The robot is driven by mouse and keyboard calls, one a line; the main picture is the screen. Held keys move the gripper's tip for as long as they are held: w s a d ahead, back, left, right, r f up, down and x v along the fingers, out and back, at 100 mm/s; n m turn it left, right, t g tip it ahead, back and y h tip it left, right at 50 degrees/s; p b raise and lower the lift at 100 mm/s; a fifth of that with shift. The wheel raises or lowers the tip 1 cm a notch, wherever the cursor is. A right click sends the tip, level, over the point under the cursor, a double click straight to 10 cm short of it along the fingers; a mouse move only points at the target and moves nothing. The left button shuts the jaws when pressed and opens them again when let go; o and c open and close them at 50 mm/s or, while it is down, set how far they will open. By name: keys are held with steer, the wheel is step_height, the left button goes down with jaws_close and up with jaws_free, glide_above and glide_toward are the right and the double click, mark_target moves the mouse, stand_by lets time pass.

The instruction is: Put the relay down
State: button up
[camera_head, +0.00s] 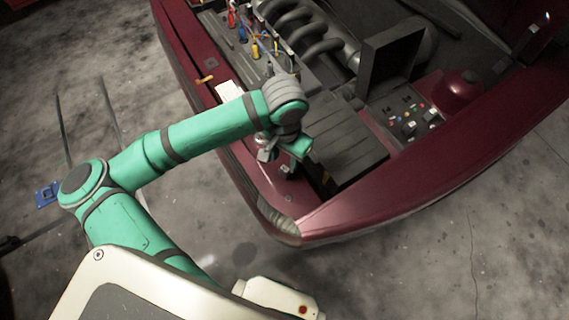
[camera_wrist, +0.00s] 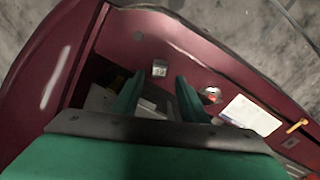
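A small grey block that looks like the relay (camera_wrist: 159,68) sits on the dark red ledge of the car's front, just beyond my fingertips in the wrist view. A small grey thing on the same ledge also shows in the head view (camera_head: 286,171), below my gripper. My gripper (camera_wrist: 159,78) has its two green fingers apart, with nothing clearly held between them. In the head view my gripper (camera_head: 284,150) hangs over the ledge at the engine bay's edge, its fingers partly hidden by the wrist.
The open engine bay holds a fuse box (camera_head: 410,121) with several coloured parts, its black lid (camera_head: 391,52) raised. A ribbed dark cover (camera_head: 345,148) lies right of my gripper. A white label (camera_wrist: 251,115) and a round cap (camera_wrist: 210,95) are on the ledge.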

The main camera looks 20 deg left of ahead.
mark_target(284, 169)
steer(key=shift+r, duration=2.8)
